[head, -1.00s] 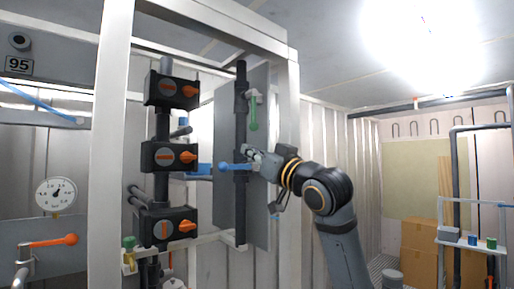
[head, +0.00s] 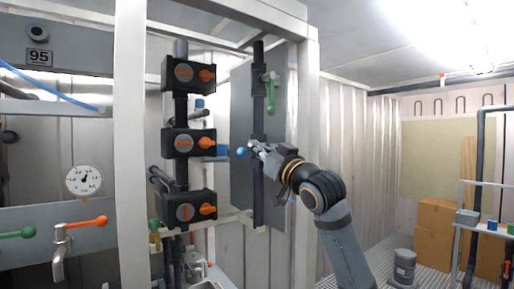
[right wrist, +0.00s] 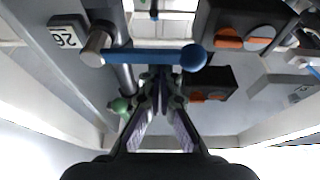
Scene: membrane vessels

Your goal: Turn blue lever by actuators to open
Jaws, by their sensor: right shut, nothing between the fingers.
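The blue lever (right wrist: 145,57) lies roughly level across the top of the right wrist view, with its ball end to the right. In the head view its blue ball (head: 242,152) shows just left of my right gripper (head: 258,147), by a dark vertical pipe. My right gripper (right wrist: 160,78) is shut and empty; its fingertips are close to the lever's middle in the picture, but I cannot tell whether they touch it. Three black actuators with orange handles, top (head: 188,75), middle (head: 188,142) and bottom (head: 187,209), stand stacked left of the lever. My left gripper is not in view.
A green lever (head: 271,97) hangs above the blue one on the same pipe. A white frame post (head: 304,150) stands right of it, close behind my right arm. An orange lever (head: 88,221) and a gauge (head: 84,181) are at left. Boxes (head: 436,225) stand at the far right.

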